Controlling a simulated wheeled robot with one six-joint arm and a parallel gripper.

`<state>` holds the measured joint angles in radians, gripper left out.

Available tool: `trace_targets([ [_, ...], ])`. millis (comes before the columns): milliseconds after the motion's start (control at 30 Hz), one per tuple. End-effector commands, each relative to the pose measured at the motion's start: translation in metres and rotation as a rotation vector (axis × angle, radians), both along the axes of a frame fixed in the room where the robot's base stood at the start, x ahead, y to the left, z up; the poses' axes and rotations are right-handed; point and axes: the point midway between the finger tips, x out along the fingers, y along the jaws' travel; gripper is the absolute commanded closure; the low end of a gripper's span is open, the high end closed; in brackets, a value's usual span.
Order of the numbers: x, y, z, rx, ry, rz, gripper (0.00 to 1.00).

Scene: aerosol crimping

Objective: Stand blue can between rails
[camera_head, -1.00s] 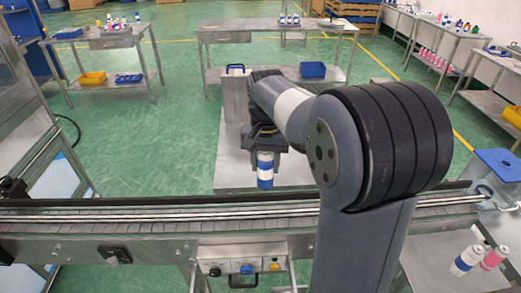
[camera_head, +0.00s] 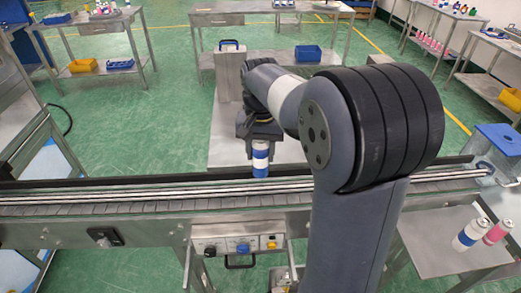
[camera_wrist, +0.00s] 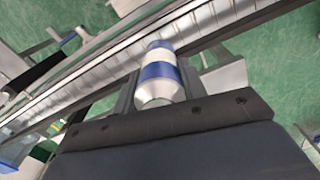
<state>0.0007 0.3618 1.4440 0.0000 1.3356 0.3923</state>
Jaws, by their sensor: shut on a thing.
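The blue can (camera_head: 260,158), white with blue bands, hangs upright below my gripper (camera_head: 260,140) in the head view. My gripper is shut on it. In the wrist view the can (camera_wrist: 160,75) sits between the two fingers of my gripper (camera_wrist: 158,88), its silver shoulder towards the camera. The conveyor's rails (camera_head: 130,190) run left to right along a slatted belt. The can appears just behind or above the far rail in the head view; its height over the belt cannot be told. In the wrist view the slatted belt (camera_wrist: 205,28) passes beyond the can.
A control box (camera_head: 238,246) with knobs is on the conveyor's front. A blue-banded can (camera_head: 470,234) and a pink can (camera_head: 498,231) stand on a side table (camera_head: 440,250) at right. The belt left of the can is clear.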

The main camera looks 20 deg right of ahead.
Motion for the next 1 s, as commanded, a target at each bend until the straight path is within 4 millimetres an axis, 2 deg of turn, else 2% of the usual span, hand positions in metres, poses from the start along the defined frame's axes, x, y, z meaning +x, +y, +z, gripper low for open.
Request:
trace_targets([
  [33,0.0,0.0,-0.008,0.0,0.0,0.0,0.82],
  [200,0.0,0.0,-0.022,0.0,0.0,0.0,0.82],
  [1000,0.0,0.0,-0.08,0.0,0.0,0.0,0.82],
])
